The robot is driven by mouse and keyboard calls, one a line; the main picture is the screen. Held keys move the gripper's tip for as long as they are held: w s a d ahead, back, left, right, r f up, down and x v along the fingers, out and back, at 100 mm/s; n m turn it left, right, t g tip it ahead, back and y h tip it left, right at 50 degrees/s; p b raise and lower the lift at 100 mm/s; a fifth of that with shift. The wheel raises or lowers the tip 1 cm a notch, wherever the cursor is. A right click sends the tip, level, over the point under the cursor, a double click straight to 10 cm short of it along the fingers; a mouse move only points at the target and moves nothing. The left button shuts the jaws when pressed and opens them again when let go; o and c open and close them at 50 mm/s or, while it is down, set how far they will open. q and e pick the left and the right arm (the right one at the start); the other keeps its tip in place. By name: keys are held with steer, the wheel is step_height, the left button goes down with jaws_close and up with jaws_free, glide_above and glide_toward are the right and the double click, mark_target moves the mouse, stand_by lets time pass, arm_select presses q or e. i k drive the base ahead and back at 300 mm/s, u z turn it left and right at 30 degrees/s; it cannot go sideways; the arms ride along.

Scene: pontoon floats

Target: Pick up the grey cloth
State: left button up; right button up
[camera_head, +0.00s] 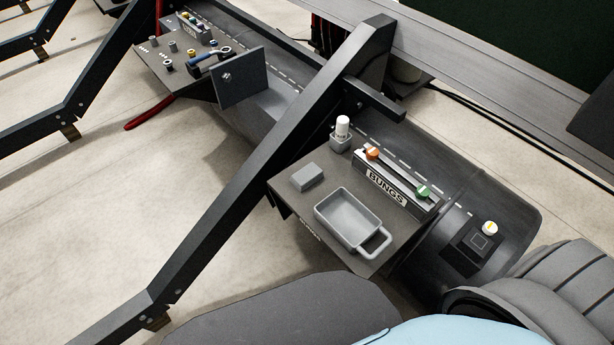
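A small grey block-shaped item (307,177), which looks like the folded grey cloth, lies flat on the near dark shelf (287,199), toward its left side. It is apart from the grey tray with a loop handle (334,227) to its lower right. Nothing covers it. Neither of my grippers shows in the head view.
A rack marked BUNGS (385,188) holds an orange and a green bung. A white-capped bottle (342,128) stands behind the cloth. A dark slanted beam (240,191) passes just left of the shelf. A farther shelf (152,60) holds small fittings and a blue-handled tool.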

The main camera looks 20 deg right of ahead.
mark_target(302, 179)
steer(key=z, duration=0.05)
steer(key=k, duration=0.65)
steer(key=u, duration=0.2)
steer(key=i, duration=1.4)
steer(key=z, duration=0.85)
